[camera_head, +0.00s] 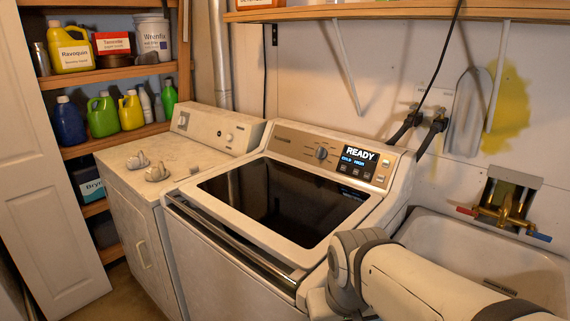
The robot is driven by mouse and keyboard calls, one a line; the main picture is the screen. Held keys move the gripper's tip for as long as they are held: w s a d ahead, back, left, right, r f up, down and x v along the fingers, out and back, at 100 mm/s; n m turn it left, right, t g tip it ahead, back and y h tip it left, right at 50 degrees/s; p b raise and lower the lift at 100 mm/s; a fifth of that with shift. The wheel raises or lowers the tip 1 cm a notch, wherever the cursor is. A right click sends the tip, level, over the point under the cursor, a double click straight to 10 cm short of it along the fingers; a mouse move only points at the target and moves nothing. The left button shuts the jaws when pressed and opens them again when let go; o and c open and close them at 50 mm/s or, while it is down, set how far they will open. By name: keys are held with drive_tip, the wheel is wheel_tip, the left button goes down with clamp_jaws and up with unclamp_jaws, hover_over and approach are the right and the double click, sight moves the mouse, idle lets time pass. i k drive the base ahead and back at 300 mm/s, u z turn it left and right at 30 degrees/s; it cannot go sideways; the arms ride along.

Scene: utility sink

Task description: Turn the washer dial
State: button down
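The washer (248,262) stands in the middle of the view, a white top-loader with a dark glass lid (285,200). Its dial (321,153) is a small dark round knob on the tan control panel (290,140) at the back. Right of the dial, a lit display (358,158) reads "READY" with smaller text below. My arm comes in from the lower right and its links stand in front of the washer's front right corner. My gripper is not visible, and the dial is not covered by the arm.
A white dryer (150,225) with knobs stands left of the washer. Shelves (110,75) with bottles are at the far left. A utility sink (470,250) with a brass faucet (500,215) is at the right. A wooden shelf (400,10) hangs above. The space over the lid is clear.

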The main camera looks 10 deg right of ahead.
sight(322, 152)
drive_tip(key=z, duration=3.25)
drive_tip(key=k, duration=1.65)
drive_tip(key=u, duration=1.45)
drive_tip(key=i, duration=0.95)
drive_tip(key=z, duration=0.05)
